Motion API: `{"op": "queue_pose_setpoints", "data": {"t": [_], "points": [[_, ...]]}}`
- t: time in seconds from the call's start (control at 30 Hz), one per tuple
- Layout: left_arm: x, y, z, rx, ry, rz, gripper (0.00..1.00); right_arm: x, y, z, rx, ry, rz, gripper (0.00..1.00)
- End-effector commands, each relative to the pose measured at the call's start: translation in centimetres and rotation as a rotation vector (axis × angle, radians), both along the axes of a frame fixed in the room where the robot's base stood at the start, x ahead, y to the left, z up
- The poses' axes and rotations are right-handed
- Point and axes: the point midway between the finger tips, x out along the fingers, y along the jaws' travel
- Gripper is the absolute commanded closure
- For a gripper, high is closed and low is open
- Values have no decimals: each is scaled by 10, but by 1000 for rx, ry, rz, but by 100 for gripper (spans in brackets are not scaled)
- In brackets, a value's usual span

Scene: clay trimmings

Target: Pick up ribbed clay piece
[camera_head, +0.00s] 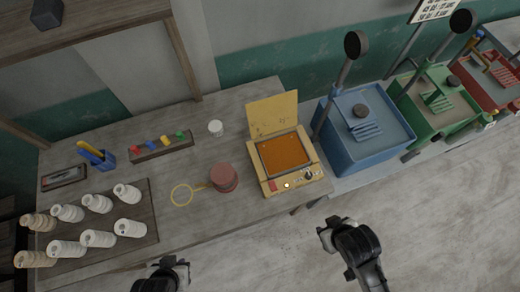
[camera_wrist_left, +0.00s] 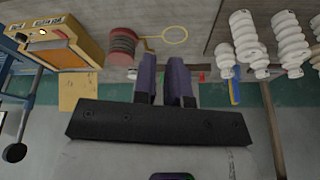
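Several ribbed clay pieces, white to tan, lie in two rows on a dark board (camera_head: 150,237) at the table's left end. One white ribbed piece (camera_head: 130,228) is at the row's right end; white ribbed pieces (camera_wrist_left: 290,40) also show at the upper right of the left wrist view. A dark red, ribbed-looking round stack (camera_head: 224,178) stands mid-table and shows in the wrist view (camera_wrist_left: 122,45). My left gripper (camera_head: 176,263) is at the table's front, right of the board. In its wrist view the fingers (camera_wrist_left: 162,75) are slightly apart and empty. My right gripper (camera_head: 329,228) is off the table's front edge; its finger opening is unclear.
A yellow ring tool (camera_head: 182,195) lies beside the red stack. Blue (camera_head: 366,130) and green (camera_head: 437,105) machines are right.

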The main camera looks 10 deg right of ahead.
Motion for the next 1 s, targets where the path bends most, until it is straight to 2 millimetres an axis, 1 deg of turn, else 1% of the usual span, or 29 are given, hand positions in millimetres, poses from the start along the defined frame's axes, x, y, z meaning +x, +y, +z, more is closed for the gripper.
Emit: {"op": "queue_pose_setpoints", "data": {"t": [0.03, 0.07, 0.43, 0.8, 0.83, 1.0], "points": [[0, 0, 0, 1, 0, -1, 83, 0, 0, 0, 0, 0, 0, 54], [0, 1, 0, 2, 0, -1, 80, 0, 0, 0, 1, 0, 0, 54], [0, 4, 0, 13, 0, -8, 44, 0, 2, 0, 8, 0, -6, 54], [0, 3, 0, 10, 1, -6, 9, 0, 3, 0, 11, 1, -7, 54], [0, 2, 0, 8, 1, -6, 7, 0, 3, 0, 11, 1, -7, 54], [0, 0, 0, 1, 1, -1, 7, 0, 3, 0, 9, 0, -5, 54]]}}
